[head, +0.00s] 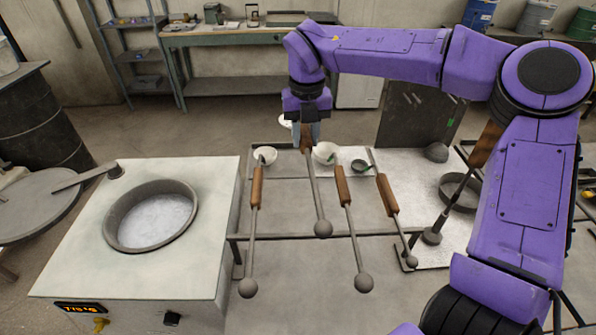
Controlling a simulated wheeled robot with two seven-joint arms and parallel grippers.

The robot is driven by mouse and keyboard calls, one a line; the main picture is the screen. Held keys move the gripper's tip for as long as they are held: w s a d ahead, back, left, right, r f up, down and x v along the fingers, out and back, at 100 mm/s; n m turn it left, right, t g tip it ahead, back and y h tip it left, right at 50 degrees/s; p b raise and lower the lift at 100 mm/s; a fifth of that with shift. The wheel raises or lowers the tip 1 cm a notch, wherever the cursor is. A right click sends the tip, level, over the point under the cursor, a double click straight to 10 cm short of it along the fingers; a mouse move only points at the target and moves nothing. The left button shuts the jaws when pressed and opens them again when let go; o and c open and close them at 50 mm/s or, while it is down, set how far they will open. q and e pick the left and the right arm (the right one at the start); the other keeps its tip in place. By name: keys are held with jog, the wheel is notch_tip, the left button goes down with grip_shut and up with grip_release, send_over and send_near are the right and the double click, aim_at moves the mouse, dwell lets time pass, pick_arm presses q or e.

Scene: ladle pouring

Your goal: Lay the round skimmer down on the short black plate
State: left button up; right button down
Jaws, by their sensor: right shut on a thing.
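My right gripper (307,128) points down over the far side of the rack. It is shut on the brown handle of a long tool. The tool's thin rod slants down toward the camera to a small round grey end (323,229). This held tool may be the round skimmer; its end is too small to tell. Whether it touches the rack bar cannot be told. Similar wooden-handled tools lie beside it, one on the left (256,187) and two on the right (345,190) (387,195). I cannot clearly pick out a short black plate. My left gripper is not in view.
A furnace (75,235) with a round open pot (150,216) stands at left. Small bowls (325,152) sit behind the tools. A shallow round pan (460,192) and another wooden-handled tool (487,145) are at right, partly behind my right arm. A dark bar crosses under the tools.

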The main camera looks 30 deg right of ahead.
notch_tip(320, 180, down, 17)
jog(key=s+b, duration=0.1)
jog(key=b, duration=0.9)
jog(key=shift+r, duration=0.15)
jog(key=c, duration=0.7)
grip_release()
jog(key=shift+s, duration=0.1)
notch_tip(320, 180, up, 18)
jog(key=p, duration=0.6)
jog(key=shift+s, duration=0.15)
jog(key=shift+f, duration=0.25)
